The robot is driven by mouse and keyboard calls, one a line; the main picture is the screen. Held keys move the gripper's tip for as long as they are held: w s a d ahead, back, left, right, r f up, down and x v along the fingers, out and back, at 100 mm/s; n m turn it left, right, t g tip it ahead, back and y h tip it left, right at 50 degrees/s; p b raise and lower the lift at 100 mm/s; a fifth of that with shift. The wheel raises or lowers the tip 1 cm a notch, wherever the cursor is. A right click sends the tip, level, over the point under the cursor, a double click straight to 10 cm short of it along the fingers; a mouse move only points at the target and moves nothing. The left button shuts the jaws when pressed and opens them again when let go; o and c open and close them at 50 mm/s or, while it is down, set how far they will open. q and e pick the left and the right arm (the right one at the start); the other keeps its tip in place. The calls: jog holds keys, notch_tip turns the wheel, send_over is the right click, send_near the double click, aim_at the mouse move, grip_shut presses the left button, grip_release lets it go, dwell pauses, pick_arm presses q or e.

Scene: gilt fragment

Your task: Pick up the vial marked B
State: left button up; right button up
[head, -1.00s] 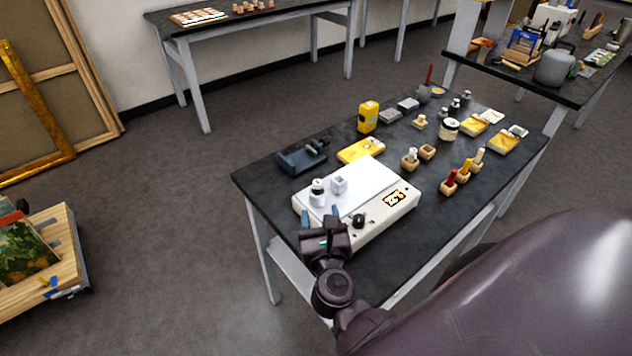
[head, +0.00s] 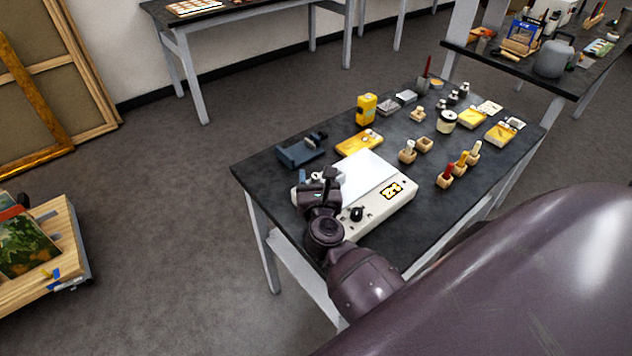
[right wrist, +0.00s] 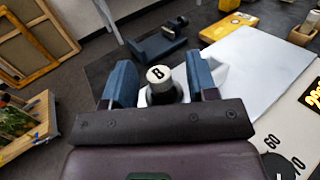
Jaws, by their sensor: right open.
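The vial marked B (right wrist: 159,78) has a white cap with a black B and a dark body below it. It stands upright between the two blue fingers of my right gripper (right wrist: 163,84) in the right wrist view. The fingers are open, with a gap to the vial on both sides. In the head view my right gripper (head: 319,180) is over the left end of the white hot plate (head: 370,178) and mostly hides the vial. My left gripper is not in view.
A dark blue clamp-like tool (head: 301,151), a yellow case (head: 359,143) and a yellow meter (head: 366,107) stand behind the plate. Wooden holders with coloured handles (head: 459,167) are to the right. The black table's (head: 420,215) front right part is clear.

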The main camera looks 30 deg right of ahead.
jog(key=shift+x, duration=1)
grip_shut()
